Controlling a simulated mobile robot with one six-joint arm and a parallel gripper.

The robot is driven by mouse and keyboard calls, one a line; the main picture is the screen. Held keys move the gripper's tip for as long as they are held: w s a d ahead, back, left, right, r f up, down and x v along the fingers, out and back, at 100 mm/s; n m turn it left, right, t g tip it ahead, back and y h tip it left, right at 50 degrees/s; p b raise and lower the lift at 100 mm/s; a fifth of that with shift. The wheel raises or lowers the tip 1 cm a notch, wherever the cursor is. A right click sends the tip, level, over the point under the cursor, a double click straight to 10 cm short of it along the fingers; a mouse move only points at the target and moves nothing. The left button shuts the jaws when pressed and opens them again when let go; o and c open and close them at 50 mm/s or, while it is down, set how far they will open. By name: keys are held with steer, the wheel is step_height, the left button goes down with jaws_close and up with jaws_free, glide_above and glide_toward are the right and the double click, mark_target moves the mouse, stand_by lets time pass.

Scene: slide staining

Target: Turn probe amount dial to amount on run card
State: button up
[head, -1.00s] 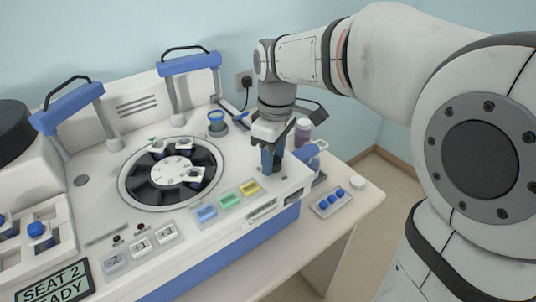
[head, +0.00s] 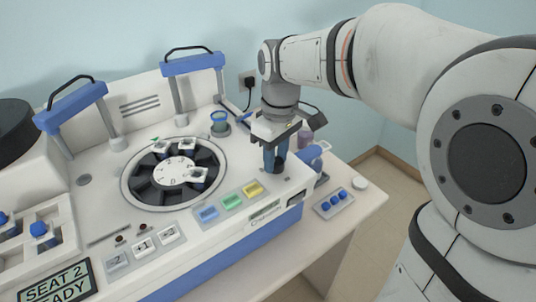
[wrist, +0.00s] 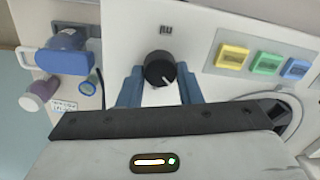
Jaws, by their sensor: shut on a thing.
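The dial is a round black knob (wrist: 160,69) with a white pointer line. In the wrist view the line points down and slightly right. A small dark mark, too small to read surely, is printed above it. My gripper (wrist: 160,82) has its blue fingers on either side of the knob and is shut on it. In the head view my gripper (head: 275,164) points down at the right end of the white machine (head: 235,150), and its fingers largely hide the dial. I cannot make out a run card with a readable amount.
Yellow, green and blue buttons (head: 231,201) lie left of the gripper. A dark round carousel (head: 176,172) is further left. A screen (head: 57,282) reads "SEAT 2 READY". A blue-handled part (head: 314,152) and a purple bottle (head: 305,137) stand close on the right.

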steer(key=m, duration=0.4)
steer(key=shift+s+d+f+m, duration=0.15)
steer(key=shift+s+f+m, duration=0.05)
steer(key=shift+m, duration=0.1)
steer(key=m, duration=0.4)
steer(key=shift+m, duration=0.4)
steer(key=o, duration=0.8)
steer(key=shift+s+r, duration=0.1)
steer(key=shift+s, duration=0.05)
steer(key=shift+o, duration=0.8)
steer(key=shift+r, duration=0.1)
